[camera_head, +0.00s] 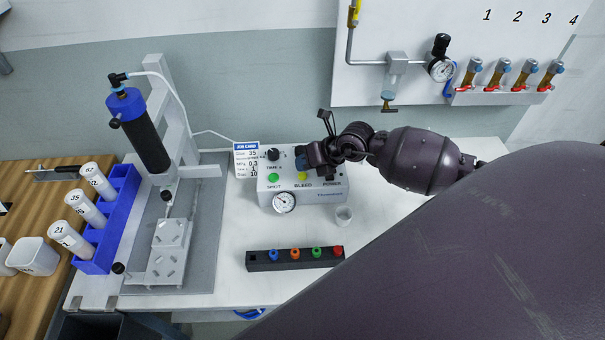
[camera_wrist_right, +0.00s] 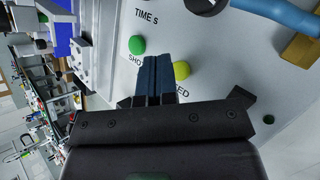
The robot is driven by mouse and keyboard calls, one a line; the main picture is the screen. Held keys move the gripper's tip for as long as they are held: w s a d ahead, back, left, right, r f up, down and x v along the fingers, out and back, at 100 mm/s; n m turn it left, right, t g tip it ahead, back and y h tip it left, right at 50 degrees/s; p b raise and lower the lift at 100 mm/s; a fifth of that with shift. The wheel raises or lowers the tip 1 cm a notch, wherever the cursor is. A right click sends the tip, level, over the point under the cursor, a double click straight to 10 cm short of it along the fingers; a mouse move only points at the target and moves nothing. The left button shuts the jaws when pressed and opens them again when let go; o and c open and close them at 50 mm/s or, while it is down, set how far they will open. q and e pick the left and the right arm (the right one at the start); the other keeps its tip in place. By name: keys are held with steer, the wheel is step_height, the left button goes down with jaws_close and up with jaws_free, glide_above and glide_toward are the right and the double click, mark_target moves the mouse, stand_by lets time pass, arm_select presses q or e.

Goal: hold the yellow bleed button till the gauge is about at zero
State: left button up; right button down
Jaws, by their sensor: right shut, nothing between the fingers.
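The yellow bleed button (camera_head: 303,176) is on the top of the white control box (camera_head: 322,196), labelled BLEED. The box's round gauge (camera_head: 284,201) is on its front; its needle is too small to read. My right gripper (camera_head: 306,163) is over the box, just behind the yellow button. In the wrist view its dark fingertips (camera_wrist_right: 156,72) are shut and empty. They lie between the green button (camera_wrist_right: 137,45) and the yellow button (camera_wrist_right: 182,70), close beside the yellow one. I cannot tell whether they touch it. My left gripper is not in view.
A syringe dispenser stand (camera_head: 163,82) is left of the box. A blue rack of labelled bottles (camera_head: 120,225) is at left. A wall gauge (camera_head: 440,68) hangs behind.

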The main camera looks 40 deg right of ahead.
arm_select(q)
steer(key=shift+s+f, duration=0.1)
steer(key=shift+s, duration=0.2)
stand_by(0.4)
arm_select(e)
steer(key=shift+f, duration=0.1)
steer(key=shift+f, duration=0.25)
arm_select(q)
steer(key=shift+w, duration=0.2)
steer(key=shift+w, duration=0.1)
